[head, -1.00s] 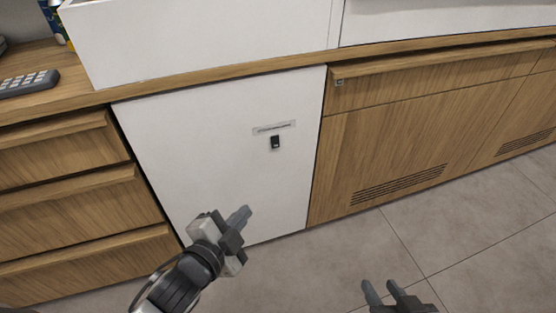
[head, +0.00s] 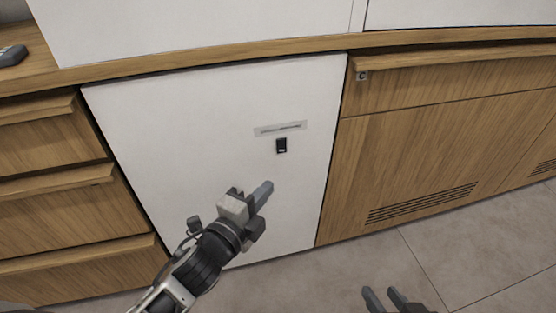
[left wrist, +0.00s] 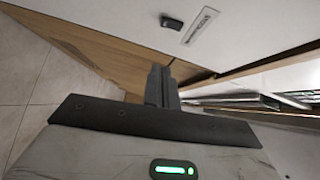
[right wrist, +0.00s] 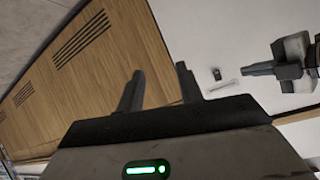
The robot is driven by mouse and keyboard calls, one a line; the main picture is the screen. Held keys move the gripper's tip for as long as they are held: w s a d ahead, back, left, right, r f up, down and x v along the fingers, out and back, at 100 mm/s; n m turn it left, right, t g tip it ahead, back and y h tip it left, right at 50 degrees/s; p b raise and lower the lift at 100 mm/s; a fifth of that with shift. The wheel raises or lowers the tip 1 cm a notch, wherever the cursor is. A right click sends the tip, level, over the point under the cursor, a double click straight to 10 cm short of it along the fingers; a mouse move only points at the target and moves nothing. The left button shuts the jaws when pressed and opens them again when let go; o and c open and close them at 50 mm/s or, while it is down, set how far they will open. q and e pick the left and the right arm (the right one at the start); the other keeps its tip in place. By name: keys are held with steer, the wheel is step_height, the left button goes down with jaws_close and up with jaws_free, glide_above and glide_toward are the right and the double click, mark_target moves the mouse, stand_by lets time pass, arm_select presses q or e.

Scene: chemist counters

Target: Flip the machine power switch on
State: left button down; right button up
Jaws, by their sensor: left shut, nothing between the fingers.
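The power switch (head: 281,146) is a small black rocker on the white panel (head: 200,130), below a label strip (head: 280,129). It also shows in the left wrist view (left wrist: 172,22) and the right wrist view (right wrist: 217,74). My left gripper (head: 263,190) is shut and empty, pointing up toward the switch from below and left, apart from it in the picture. Its closed fingers show in the left wrist view (left wrist: 160,85). My right gripper (head: 385,297) is open and empty, low at the bottom of the head view, with spread fingers in the right wrist view (right wrist: 160,88).
Wooden drawers (head: 60,190) stand left of the panel, and a wooden cabinet with a vent (head: 422,203) stands right. A wooden counter edge (head: 200,68) runs above the panel. A grey device (head: 12,55) lies on the counter at far left. The tiled floor is clear.

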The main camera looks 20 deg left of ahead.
arm_select(q)
steer(key=b, duration=0.1)
glide_toward(285, 151)
steer(key=w+d, duration=0.2)
steer(key=d, duration=0.2)
steer(key=w+a, duration=0.1)
steer(key=w, duration=0.1)
steer(key=w+a+b, duration=0.1)
steer(key=w, duration=0.1)
steer(key=shift+a+f, duration=0.3)
arm_select(e)
steer(key=shift+w+a+r+t+y, duration=0.1)
steer(key=shift+a+r+t+y, duration=0.1)
steer(key=shift+r+t, duration=0.2)
steer(key=shift+w+a+r+t+y, duration=0.1)
steer(key=shift+a+r+t+y, duration=0.15)
steer(key=shift+r, duration=0.25)
steer(key=shift+d+f, duration=0.1)
arm_select(q)
steer(key=shift+w+a+f+b, duration=0.1)
steer(key=shift+f+b, duration=0.2)
steer(key=shift+b, duration=0.35)
steer(key=shift+r, duration=0.25)
steer(key=s+f+p, duration=0.1)
steer(key=s, duration=1.2)
steer(key=shift+p, duration=0.4)
arm_select(e)
steer(key=shift+s+f+g, duration=0.25)
steer(key=shift+s+f, duration=0.05)
steer(key=shift+s, duration=0.2)
